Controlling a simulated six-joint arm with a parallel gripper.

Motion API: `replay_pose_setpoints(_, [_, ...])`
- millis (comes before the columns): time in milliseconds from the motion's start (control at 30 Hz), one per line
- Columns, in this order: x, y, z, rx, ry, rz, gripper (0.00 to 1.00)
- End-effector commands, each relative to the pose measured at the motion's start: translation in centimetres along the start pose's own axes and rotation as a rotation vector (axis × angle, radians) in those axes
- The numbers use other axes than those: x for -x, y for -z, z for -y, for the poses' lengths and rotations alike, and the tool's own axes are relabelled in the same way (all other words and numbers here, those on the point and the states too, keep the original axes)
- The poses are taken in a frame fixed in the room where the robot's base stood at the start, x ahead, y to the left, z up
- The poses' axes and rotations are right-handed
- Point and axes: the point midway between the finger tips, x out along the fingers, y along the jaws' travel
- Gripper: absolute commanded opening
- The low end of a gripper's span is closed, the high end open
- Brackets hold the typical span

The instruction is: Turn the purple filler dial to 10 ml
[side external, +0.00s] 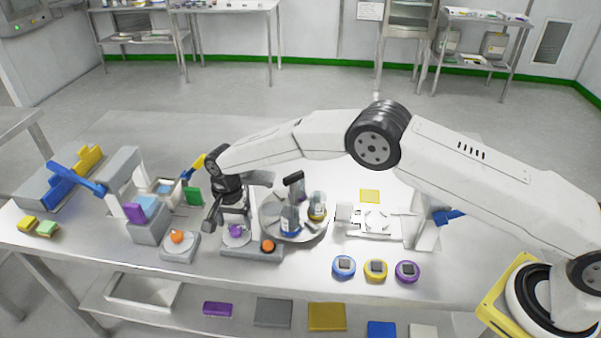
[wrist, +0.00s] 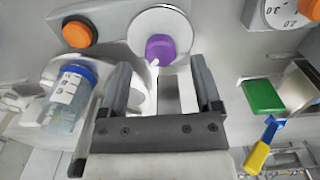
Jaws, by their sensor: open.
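The purple filler dial (side external: 235,230) sits on a pale round disc on a grey base on the table. In the wrist view, the purple dial (wrist: 160,47) shows just beyond my fingertips, with a white pointer at its lower edge. My gripper (side external: 232,212) is above the dial, pointing down. In the wrist view, my gripper (wrist: 163,80) is open, its two dark fingers apart with nothing between them. The dial looks clear of both fingers. I cannot read the scale around it, so its setting cannot be told.
An orange knob (side external: 268,246) shares the dial's base. The round turntable (side external: 305,232) with bottles stands close on the right. A separate orange dial (side external: 177,237) is on the left, and a green block (side external: 193,196) is behind. Several round coloured pieces lie near the front edge.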

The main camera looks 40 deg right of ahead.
Motion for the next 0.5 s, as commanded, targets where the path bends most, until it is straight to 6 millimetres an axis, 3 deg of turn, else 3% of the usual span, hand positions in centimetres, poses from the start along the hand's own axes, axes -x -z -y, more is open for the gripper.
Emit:
replay_pose_setpoints(200, [-1.9, 0.0, 0.0, 0.0, 0.0, 0.0, 0.82])
replay_pose_setpoints(500, [-2.3, 0.0, 0.0, 0.0, 0.002, 0.0, 0.82])
